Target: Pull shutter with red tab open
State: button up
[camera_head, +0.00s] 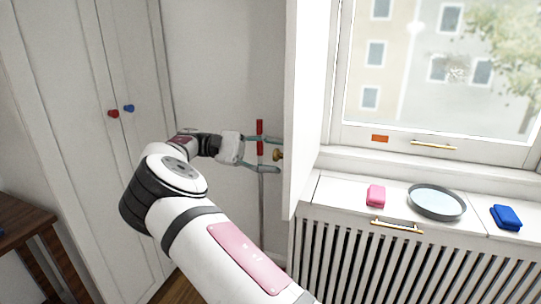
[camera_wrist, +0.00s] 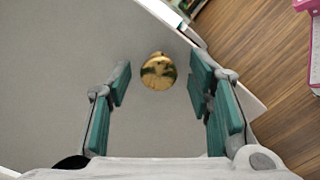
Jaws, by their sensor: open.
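A white shutter panel (camera_head: 303,100) stands swung out beside the window, seen nearly edge-on in the head view. A brass knob (camera_head: 278,155) sticks out from its left face. A red tab (camera_head: 260,128) shows as a narrow upright strip just left of the knob, partly crossed by a finger; I cannot tell which surface bears it. My gripper (camera_head: 277,154) is open, with its teal fingers pointing at the panel. In the wrist view the knob (camera_wrist: 158,72) lies between the open fingers (camera_wrist: 160,86), with gaps on both sides. No contact shows.
A window with an orange-red tab (camera_head: 380,138) and brass handle is at right. The radiator cover (camera_head: 330,195) below bears a pink item (camera_head: 375,195), a round grey dish (camera_head: 437,201) and a blue item (camera_head: 506,217). A cupboard (camera_head: 75,130) and wooden table (camera_head: 30,235) are left.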

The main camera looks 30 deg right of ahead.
jog(key=shift+r, duration=0.1)
jog(key=shift+o, duration=1)
notch_tip(320, 180, up, 8)
jog(key=shift+r, duration=0.45)
jog(key=shift+c, duration=1)
jog(key=shift+r, duration=0.45)
